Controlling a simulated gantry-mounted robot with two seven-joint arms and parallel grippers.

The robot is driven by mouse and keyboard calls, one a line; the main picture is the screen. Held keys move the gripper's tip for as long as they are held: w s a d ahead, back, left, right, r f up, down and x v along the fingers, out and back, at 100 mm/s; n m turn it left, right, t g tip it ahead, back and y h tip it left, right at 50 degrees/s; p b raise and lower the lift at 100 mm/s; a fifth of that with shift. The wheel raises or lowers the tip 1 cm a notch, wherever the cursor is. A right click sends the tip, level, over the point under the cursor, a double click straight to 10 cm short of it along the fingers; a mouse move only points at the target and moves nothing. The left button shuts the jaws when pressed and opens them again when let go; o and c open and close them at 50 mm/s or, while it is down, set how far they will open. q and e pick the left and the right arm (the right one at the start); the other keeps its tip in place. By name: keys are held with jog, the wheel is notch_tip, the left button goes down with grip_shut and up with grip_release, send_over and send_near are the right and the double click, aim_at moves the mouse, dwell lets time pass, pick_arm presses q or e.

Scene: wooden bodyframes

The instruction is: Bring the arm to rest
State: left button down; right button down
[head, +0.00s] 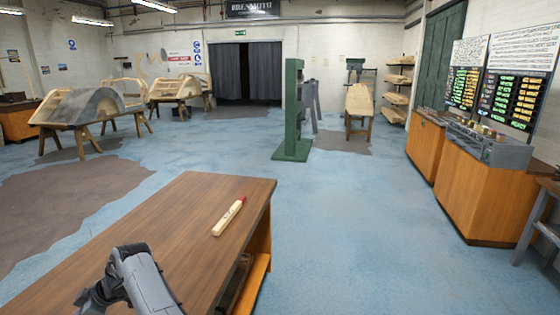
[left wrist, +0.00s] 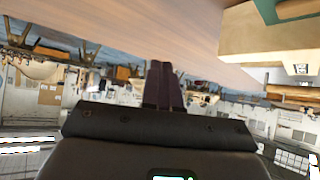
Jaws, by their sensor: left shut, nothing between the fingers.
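My left arm (head: 138,278) shows at the bottom left of the head view, over the near part of the wooden workbench (head: 190,200). Its fingers are not clearly seen there. In the left wrist view my left gripper (left wrist: 163,85) has its dark fingers together, with nothing between them. The fingers appear clear of the bench, whose brown surface (left wrist: 130,25) fills the top of that view. My right gripper is in neither view.
A pale wooden stick with a red part (head: 229,217) lies on the bench near its right edge. A green post (head: 293,110) stands on the blue floor beyond. Orange cabinets (head: 485,195) line the right wall. Open floor lies between.

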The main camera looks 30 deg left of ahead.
pick_arm(q)
jog(key=s+a+r+t+y, duration=0.1)
jog(key=s+a+r+y, duration=0.2)
jog(key=a+r+y, duration=0.3)
jog(key=w+r+m+t+y, duration=0.4)
jog(key=w+r+m+t, duration=0.3)
jog(key=w+r+t, duration=0.15)
jog(key=w+d+f+m+t+h, duration=0.35)
jog(key=w+d+m+t, duration=0.6)
jog(key=d, duration=0.45)
jog(key=d+f+m+g+h, duration=0.1)
jog(key=d+f+m+h, duration=0.4)
jog(key=d, duration=0.6)
jog(key=d+f+m+g+h, duration=0.1)
jog(key=d+f+m+h, duration=0.25)
jog(key=d+f, duration=0.6)
jog(key=s+d+f+m+g+h, duration=0.2)
jog(key=s+d+f+g+h, duration=0.15)
jog(key=s+d, duration=0.55)
jog(key=s+d+f+m+g+h, duration=0.2)
jog(key=s+d+f+m, duration=0.15)
jog(key=s+d, duration=0.55)
notch_tip(320, 180, up, 38)
jog(key=d+p, duration=0.2)
jog(key=p, duration=3.7)
jog(key=shift+d+f, duration=0.25)
jog(key=shift+d, duration=0.1)
